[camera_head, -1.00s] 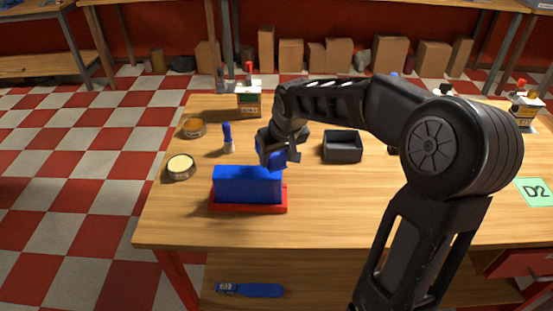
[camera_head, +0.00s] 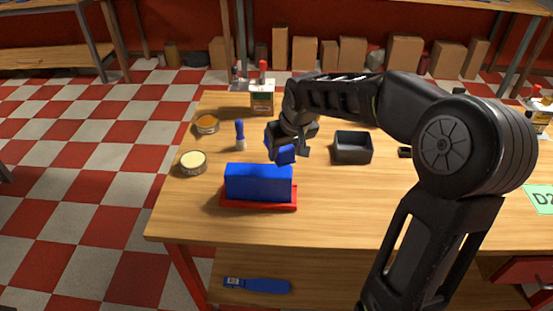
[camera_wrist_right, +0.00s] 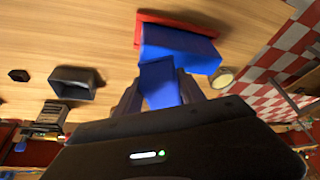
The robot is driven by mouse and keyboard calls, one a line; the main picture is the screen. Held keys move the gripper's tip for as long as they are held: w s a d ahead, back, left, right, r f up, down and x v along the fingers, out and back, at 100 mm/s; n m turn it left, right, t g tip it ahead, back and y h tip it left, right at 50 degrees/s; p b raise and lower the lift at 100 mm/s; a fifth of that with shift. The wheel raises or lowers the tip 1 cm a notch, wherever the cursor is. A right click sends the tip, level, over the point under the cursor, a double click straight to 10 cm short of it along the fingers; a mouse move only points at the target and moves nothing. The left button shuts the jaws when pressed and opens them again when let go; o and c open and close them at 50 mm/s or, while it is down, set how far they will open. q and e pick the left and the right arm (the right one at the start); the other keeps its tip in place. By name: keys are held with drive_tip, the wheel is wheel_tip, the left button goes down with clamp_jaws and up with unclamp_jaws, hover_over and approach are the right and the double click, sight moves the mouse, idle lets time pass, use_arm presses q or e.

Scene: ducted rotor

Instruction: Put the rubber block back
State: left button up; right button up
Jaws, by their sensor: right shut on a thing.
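A small blue block (camera_head: 286,155) is held in my right gripper (camera_head: 287,150), which is shut on it. In the right wrist view the held block (camera_wrist_right: 160,84) sticks out from between the fingers (camera_wrist_right: 158,98). A larger, long blue block (camera_head: 258,182) sits on a red base (camera_head: 260,203) on the table. My gripper is above and just behind its right end, and the held block looks a little apart from it. The wrist view also shows the long block (camera_wrist_right: 185,47). I cannot tell for sure which blue piece is the rubber block. My left gripper is out of view.
A dark open tray (camera_head: 352,148) stands right of the gripper. A blue-capped bottle (camera_head: 240,136), a cream-filled tin (camera_head: 192,162) and an orange tin (camera_head: 206,124) stand at left. A white carton (camera_head: 262,98) is behind. The front table (camera_head: 340,215) is clear.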

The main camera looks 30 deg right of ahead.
drive_tip(key=a+f+n, duration=0.1)
drive_tip(key=a+f, duration=0.2)
drive_tip(key=a, duration=0.5)
drive_tip(key=a+f+n, duration=0.1)
drive_tip(key=a+f, duration=0.2)
drive_tip(key=a, duration=0.6)
drive_tip(key=shift+w+a+f+y, duration=0.2)
drive_tip(key=shift+w+y, duration=0.2)
drive_tip(key=shift+w, duration=0.05)
